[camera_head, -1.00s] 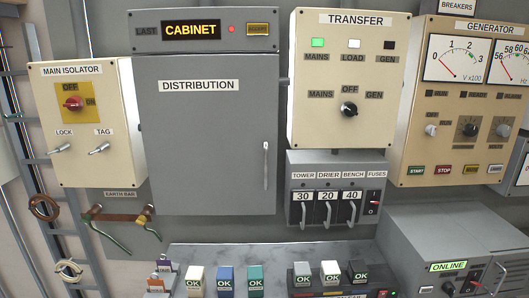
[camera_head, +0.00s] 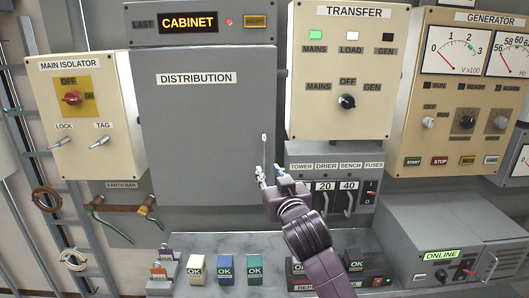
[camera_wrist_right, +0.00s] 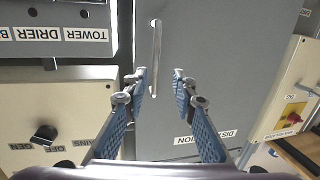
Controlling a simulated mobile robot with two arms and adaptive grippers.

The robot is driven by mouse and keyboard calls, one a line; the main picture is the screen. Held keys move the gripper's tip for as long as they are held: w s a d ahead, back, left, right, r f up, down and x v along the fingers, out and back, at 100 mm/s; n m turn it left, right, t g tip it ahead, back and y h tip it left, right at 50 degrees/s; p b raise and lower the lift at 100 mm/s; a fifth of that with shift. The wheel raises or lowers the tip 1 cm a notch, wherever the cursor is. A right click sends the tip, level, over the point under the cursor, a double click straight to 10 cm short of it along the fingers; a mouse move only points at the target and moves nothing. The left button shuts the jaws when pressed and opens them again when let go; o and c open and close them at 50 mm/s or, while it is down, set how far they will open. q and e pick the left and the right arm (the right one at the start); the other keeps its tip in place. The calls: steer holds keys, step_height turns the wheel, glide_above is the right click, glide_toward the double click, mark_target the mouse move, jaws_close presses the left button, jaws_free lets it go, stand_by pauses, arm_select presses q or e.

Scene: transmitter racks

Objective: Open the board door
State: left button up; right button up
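The grey distribution board door (camera_head: 205,130) is shut, with a DISTRIBUTION label near its top. Its upright bar handle (camera_head: 264,150) is at the door's right edge; its lower part is hidden behind my right gripper in the head view. My right gripper (camera_head: 265,174) is in front of the lower handle. In the right wrist view the handle (camera_wrist_right: 157,55) stands between and beyond the open fingers of the gripper (camera_wrist_right: 159,82), with its near end close to the fingertips. I see no clear contact. My left gripper is not in view.
The transfer box (camera_head: 345,115) and the fuse panel (camera_head: 362,160) sit right of the door. The main isolator box (camera_head: 120,150) is at its left. The space before the door is otherwise clear.

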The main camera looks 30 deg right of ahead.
mark_target(265, 152)
steer(key=shift+t, duration=0.3)
steer(key=w+d+r, duration=0.1)
steer(key=w, duration=0.1)
steer(key=w+d+r+p, duration=0.1)
steer(key=w, duration=0.1)
steer(key=w+d+p, duration=0.1)
steer(key=w, duration=0.1)
steer(key=shift+r, duration=0.4)
steer(key=shift+x, duration=0.9)
steer(key=shift+f, duration=0.1)
steer(key=shift+c, duration=0.5)
steer(key=shift+a, duration=0.1)
jaws_close()
